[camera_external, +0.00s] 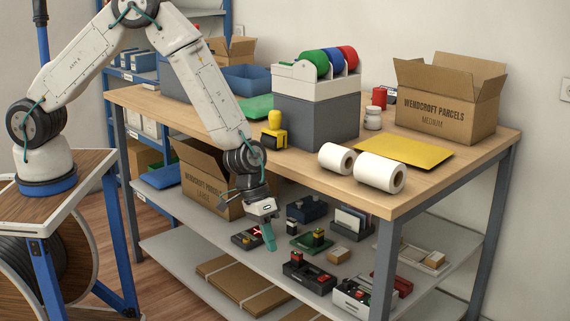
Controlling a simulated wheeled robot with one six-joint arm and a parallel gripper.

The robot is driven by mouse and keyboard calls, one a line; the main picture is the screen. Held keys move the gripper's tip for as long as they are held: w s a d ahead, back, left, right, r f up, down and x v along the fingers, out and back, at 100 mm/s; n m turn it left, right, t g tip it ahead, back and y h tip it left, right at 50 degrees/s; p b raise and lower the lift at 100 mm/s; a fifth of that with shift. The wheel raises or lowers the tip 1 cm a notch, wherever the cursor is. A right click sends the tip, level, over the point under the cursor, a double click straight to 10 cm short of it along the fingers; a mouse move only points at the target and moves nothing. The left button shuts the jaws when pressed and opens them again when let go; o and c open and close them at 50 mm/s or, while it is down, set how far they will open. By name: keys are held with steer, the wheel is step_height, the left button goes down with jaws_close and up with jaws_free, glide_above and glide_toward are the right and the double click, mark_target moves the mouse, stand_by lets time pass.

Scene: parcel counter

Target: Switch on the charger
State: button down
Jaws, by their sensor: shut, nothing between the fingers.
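My gripper (268,240) points down over the bench's lower shelf, its teal fingers shut and empty. Several small devices stand on that shelf around it, and I cannot tell for sure which is the charger. A dark box with a red part (247,238) is just left of the fingertips, partly behind them. A black unit with a red part on top (309,272) stands to the right and nearer the camera. A green-based device (312,241) is right of the gripper. Whether the fingers touch anything is not clear, and no switch position can be read.
The wooden bench top (240,170) overhangs the shelf (190,248), and a bench leg (384,270) stands at right. An open carton (205,185) is behind my gripper. Flat cardboard (243,288) lies in front. Two white rolls (381,172) sit near the bench edge.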

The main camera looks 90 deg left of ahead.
steer(key=w+a+f+n+t+y, duration=0.1)
steer(key=w+a+f+n+y, duration=0.3)
steer(key=f, duration=0.7)
steer(key=w+a+r+t+y, duration=0.1)
steer(key=w+a+y, duration=0.3)
steer(key=a, duration=0.4)
steer(key=shift+w+a+r, duration=0.4)
steer(key=shift+w, duration=0.05)
glide_above(322, 275)
steer(key=s+d, duration=0.1)
steer(key=s, duration=0.1)
steer(key=f, duration=0.7)
steer(key=shift+w+d+f, duration=0.15)
steer(key=shift+d+f, duration=0.05)
steer(key=shift+f, duration=0.05)
step_height(322, 275, down, 3)
steer(key=shift+f, duration=0.7)
